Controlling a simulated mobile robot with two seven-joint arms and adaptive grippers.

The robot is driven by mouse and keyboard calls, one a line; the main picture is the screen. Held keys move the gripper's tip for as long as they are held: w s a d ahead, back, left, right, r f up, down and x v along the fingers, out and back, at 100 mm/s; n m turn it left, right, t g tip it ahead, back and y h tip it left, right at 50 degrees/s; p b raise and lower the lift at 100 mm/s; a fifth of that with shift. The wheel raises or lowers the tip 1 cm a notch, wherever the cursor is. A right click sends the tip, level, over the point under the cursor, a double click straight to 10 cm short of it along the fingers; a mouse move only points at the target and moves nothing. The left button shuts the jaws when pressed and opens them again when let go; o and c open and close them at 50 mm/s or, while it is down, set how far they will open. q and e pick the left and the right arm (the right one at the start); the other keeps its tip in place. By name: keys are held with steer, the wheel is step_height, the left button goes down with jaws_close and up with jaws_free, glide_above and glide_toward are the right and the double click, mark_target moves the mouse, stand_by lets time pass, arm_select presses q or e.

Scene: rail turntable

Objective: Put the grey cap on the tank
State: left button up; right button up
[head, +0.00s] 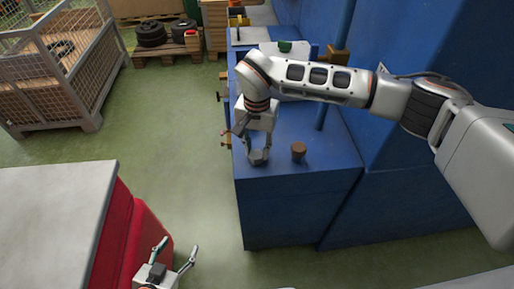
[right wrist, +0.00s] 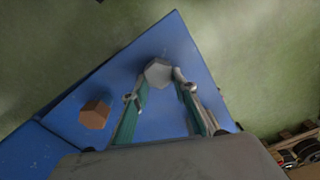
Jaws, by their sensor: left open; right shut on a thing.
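The grey cap (head: 259,158) is a small faceted piece at the fingertips of my right gripper (head: 258,149), low over the near end of the blue bench. The right wrist view shows the cap (right wrist: 158,72) between the two fingertips, which are shut on it. I cannot tell whether it touches the bench top. My left gripper (head: 179,248) is open and empty at the bottom of the head view, beside the red cabinet. I cannot surely pick out the tank in either view.
A brown faceted piece (head: 298,152) stands on the blue bench (head: 300,190), right of the grey cap. Further back is a white piece with a green part (head: 285,47). A grey-topped red cabinet (head: 50,215) stands left, a wire cage (head: 60,75) behind it. Green floor between is clear.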

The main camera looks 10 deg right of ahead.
mark_target(257, 152)
steer(key=o, duration=1.2)
steer(key=shift+f, duration=0.1)
steer(key=shift+o, duration=0.2)
steer(key=shift+r, duration=0.4)
step_height(257, 152, up, 12)
steer(key=shift+f, duration=0.2)
